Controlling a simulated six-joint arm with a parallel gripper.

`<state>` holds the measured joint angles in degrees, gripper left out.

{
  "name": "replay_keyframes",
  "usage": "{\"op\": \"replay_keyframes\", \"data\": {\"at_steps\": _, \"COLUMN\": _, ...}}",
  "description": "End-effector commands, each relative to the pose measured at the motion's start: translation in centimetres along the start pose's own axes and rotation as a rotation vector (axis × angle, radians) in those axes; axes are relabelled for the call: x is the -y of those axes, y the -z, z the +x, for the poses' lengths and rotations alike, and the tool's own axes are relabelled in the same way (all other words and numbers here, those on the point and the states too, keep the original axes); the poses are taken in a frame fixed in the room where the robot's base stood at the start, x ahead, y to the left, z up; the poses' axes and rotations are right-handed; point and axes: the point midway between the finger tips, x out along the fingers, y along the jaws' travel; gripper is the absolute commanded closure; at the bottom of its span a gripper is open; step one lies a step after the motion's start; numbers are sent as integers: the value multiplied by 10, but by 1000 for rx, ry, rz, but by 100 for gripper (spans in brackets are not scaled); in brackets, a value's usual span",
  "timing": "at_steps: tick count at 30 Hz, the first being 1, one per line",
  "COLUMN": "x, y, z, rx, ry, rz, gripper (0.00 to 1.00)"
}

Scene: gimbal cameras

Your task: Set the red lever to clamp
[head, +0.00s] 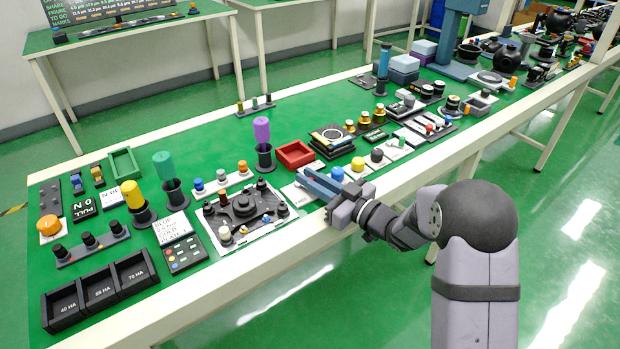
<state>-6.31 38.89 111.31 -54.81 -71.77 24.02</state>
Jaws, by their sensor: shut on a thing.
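My gripper (309,178) is at the near edge of the bench, just in front of the red tray and left of the blue knob. Its blue-grey fingers point up and left, low over a pale plate (291,194). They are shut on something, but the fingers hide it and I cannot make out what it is. I cannot clearly pick out a red lever; the arm and fingers cover part of the plate. No clamp marking is readable.
A red tray (296,154) lies just behind the fingers. A blue knob (337,173), a yellow knob (357,163) and a black knob (377,155) stand to the right. Bare green bench top (205,150) shows farther back.

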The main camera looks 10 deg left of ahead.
Motion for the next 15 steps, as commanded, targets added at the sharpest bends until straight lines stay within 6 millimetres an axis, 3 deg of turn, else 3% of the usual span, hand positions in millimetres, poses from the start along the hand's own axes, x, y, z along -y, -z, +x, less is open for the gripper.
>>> {"op": "replay_keyframes", "data": {"at_steps": 6, "x": -5, "y": 3, "z": 2, "rx": -5, "ry": 109, "rz": -4, "gripper": 100}}
{"op": "replay_keyframes", "data": {"at_steps": 15, "x": -5, "y": 2, "z": 1, "rx": -2, "ry": 128, "rz": -3, "gripper": 100}}
